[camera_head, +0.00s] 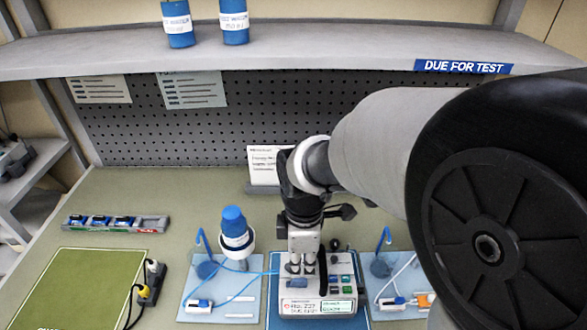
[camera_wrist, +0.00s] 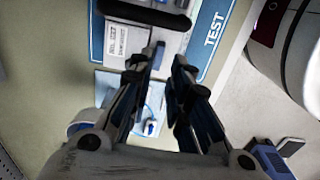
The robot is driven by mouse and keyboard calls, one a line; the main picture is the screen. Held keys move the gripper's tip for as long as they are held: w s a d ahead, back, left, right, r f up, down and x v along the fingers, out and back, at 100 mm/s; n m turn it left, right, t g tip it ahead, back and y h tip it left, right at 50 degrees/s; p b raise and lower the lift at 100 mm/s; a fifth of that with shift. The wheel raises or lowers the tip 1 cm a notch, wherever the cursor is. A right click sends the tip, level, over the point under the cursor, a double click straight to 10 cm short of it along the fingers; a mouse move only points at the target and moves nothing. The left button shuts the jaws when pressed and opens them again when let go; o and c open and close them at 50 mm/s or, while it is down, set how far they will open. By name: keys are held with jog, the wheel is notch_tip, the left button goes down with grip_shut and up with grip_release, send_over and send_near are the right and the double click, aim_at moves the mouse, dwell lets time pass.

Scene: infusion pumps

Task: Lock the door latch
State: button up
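The infusion pump (camera_head: 345,285) stands on a blue mat (camera_head: 275,312) at the front middle of the bench, with a lit display and coloured keys. My gripper (camera_head: 301,268) points down over its left part. In the wrist view my gripper (camera_wrist: 167,62) has its two fingers apart, with a narrow gap between the tips. A small grey-blue lever (camera_wrist: 158,55), possibly the door latch, shows at the left fingertip; I cannot tell whether they touch. The pump's white face (camera_wrist: 128,42) and dark handle (camera_wrist: 145,12) lie beyond. The latch is hidden in the head view.
A blue-capped bottle (camera_head: 234,228) stands left of the pump. Light blue trays (camera_head: 252,310) with tubing lie on both sides. A green mat (camera_head: 75,285) and a rack (camera_head: 115,223) are at the left. A shelf (camera_head: 320,55) hangs above; my arm covers the right.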

aim_at(302, 280)
notch_tip(302, 280, down, 7)
jog(key=shift+r+b, duration=0.2)
jog(key=shift+b, duration=0.75)
grip_shut()
